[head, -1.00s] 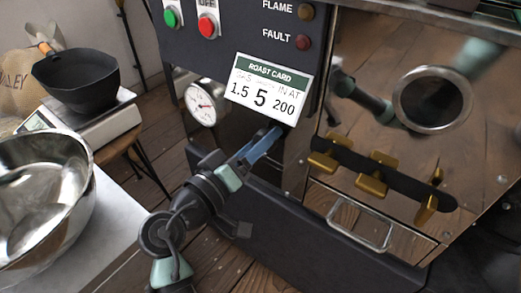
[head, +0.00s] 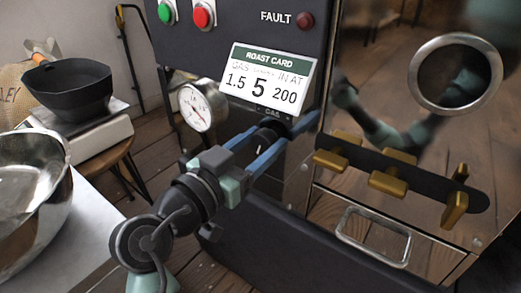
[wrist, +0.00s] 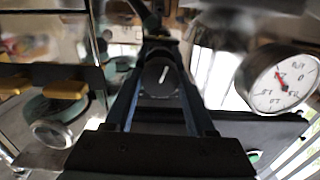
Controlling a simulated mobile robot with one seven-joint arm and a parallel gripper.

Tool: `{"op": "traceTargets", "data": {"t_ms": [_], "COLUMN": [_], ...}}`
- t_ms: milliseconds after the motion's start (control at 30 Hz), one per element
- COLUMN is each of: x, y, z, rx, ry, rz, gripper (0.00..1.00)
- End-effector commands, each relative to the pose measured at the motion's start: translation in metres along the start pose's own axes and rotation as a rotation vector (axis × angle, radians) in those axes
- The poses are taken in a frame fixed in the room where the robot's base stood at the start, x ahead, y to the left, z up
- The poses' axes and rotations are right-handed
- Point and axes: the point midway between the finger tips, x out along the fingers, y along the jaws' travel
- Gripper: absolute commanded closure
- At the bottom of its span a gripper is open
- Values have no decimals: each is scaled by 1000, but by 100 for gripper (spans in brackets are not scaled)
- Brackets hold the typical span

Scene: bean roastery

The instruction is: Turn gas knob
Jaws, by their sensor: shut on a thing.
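The gas knob is a small dark round dial with a white pointer mark, seen between my fingers in the wrist view (wrist: 158,76). Its pointer is near upright there, leaning a little to the right. In the head view the knob (head: 271,125) sits under the GAS label, below the roast card (head: 264,82), and is partly covered by my fingers. My gripper (head: 275,136) has its two blue fingers on either side of the knob and is shut on it. It reaches in from the lower left.
A round pressure gauge (head: 196,108) is left of the knob and also shows in the wrist view (wrist: 281,80). Brass levers (head: 388,183) and a drawer handle (head: 373,237) are on the right. A steel bowl (head: 30,185) and a scale with a black pan (head: 68,85) stand left.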

Motion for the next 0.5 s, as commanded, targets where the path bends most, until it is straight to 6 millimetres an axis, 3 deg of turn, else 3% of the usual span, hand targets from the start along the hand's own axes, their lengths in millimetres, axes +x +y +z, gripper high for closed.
{"op": "traceTargets", "data": {"t_ms": [500], "x": [0], "y": [0], "z": [1], "rx": [80], "ry": [-4], "rz": [0], "gripper": [100]}}
